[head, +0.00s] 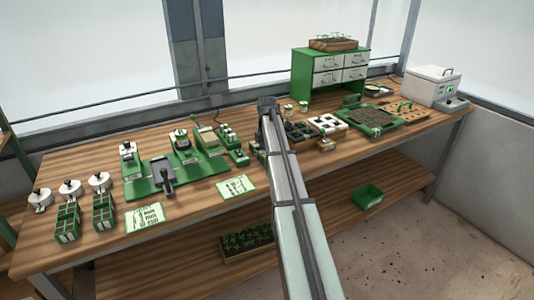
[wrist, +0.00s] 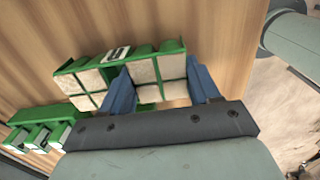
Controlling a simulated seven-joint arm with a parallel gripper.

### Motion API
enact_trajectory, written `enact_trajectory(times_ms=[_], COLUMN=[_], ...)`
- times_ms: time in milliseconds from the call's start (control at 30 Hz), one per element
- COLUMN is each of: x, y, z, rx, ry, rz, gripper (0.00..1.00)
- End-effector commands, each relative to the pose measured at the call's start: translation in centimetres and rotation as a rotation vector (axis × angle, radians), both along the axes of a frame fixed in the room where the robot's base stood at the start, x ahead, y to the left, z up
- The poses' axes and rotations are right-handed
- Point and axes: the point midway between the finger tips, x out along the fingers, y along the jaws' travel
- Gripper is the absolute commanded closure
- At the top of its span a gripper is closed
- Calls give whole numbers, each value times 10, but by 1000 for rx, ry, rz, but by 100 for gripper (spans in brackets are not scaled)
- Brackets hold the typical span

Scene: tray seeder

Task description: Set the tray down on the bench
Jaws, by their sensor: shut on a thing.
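The tray (wrist: 172,48) is green with pale beige square cells and a small label on its rim, seen in the wrist view. My gripper (wrist: 160,70) is shut on it, with one blue finger on each side of a middle part of the tray. The tray lies over the wooden bench (wrist: 220,30); I cannot tell whether it touches the bench or hangs a little above. In the head view my arm hides the fingers and the held tray. The bench (head: 210,205) is a long wooden top there.
A green base (head: 150,190) with devices stands left of my arm, near a green card (head: 235,187). Dark and white cell trays (head: 329,122) lie just right of my arm. A green drawer cabinet (head: 300,75) stands behind. Bare wood shows along the front edge.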

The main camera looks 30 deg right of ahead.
Motion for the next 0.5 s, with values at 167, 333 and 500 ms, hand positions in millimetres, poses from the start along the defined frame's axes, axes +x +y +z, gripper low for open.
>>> enact_trajectory(times_ms=[167, 333, 500], x=[0, 0, 0], y=[0, 0, 0], z=[0, -2, -2], rx=[0, 0, 0], ry=[-1, -1, -1], rz=[0, 0, 0], gripper=[74, 74, 25])
